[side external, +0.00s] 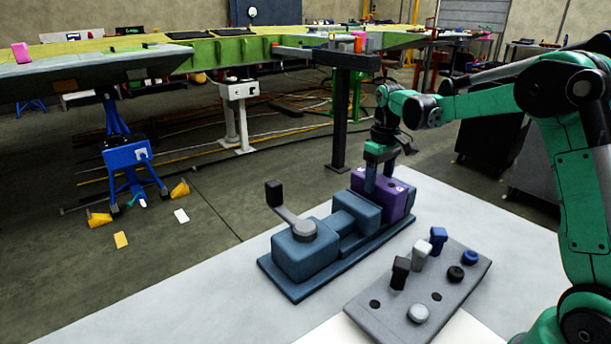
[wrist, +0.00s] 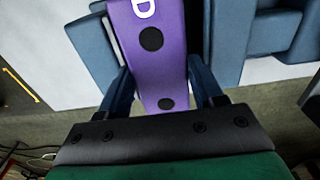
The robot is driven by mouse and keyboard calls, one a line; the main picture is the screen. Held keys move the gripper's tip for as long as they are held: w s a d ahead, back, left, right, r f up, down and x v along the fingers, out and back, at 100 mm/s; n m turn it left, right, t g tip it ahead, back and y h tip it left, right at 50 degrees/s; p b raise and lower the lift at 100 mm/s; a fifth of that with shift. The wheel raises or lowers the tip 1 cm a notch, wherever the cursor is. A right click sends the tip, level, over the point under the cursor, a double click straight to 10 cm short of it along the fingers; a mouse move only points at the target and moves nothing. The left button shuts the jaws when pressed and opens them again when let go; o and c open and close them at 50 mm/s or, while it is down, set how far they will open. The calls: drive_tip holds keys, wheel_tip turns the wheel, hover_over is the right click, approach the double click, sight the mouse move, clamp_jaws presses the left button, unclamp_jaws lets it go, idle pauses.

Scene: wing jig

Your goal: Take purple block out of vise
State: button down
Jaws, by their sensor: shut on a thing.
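The purple block (side external: 398,204) sits at the right end of the blue-grey vise (side external: 305,259) in the side view. In the wrist view the purple block (wrist: 152,45) shows two dark round holes and a white letter like a D. My gripper (side external: 379,178) reaches down from above, its two blue fingers at the block. In the wrist view the fingers close on either side of the block's near end. Blue-grey vise parts (wrist: 93,50) lie on both sides of the block. The block's underside is hidden, so I cannot tell whether it is clear of the vise base.
The vise handle (side external: 275,194) sticks up at the left. A grey peg board (side external: 450,301) with several black, white and blue pegs lies in front on the pale table (side external: 215,318). A long green and grey wing structure (side external: 220,52) stands behind, over floor cables.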

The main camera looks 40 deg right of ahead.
sight(379, 179)
drive_tip(key=shift+r, duration=3)
